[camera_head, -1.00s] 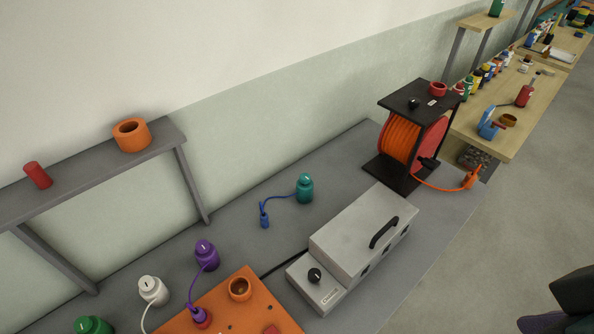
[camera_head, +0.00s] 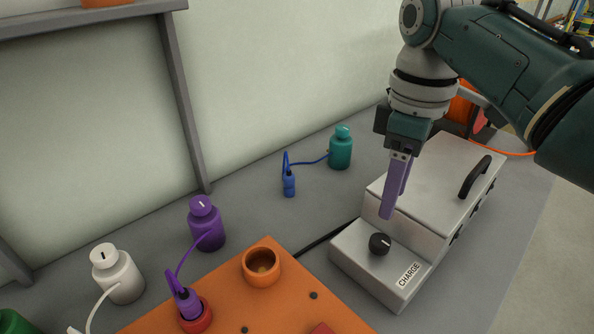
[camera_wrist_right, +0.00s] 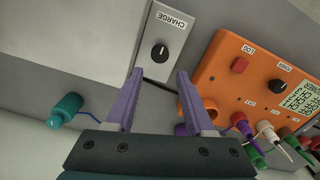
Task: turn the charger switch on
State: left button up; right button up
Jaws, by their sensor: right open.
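The charger (camera_head: 425,215) is a light grey box with a handle on its raised part. A low front step bears the label CHARGE and a round black knob switch (camera_head: 379,244). In the right wrist view the knob (camera_wrist_right: 160,53) has a white mark running roughly up and down the picture. My right gripper (camera_head: 387,214) has purple fingers pointing down, just above and behind the knob in the head view. In the wrist view its fingers (camera_wrist_right: 158,78) are apart and empty, with the knob beyond the gap between their tips. My left gripper is not in view.
An orange panel (camera_head: 262,315) with a cup-like orange socket (camera_head: 262,266) stands left of the charger. Purple (camera_head: 207,225), white (camera_head: 118,275) and teal (camera_head: 340,150) bottles with cords stand on the grey bench. A grey shelf (camera_head: 180,100) rises at left.

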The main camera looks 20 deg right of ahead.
aim_at(382, 241)
pick_arm(q)
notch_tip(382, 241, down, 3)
jog(key=b, duration=0.3)
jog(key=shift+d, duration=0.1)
pick_arm(e)
notch_tip(382, 241, down, 9)
jog(key=shift+f, duration=0.2)
jog(key=shift+s, duration=0.1)
grip_shut()
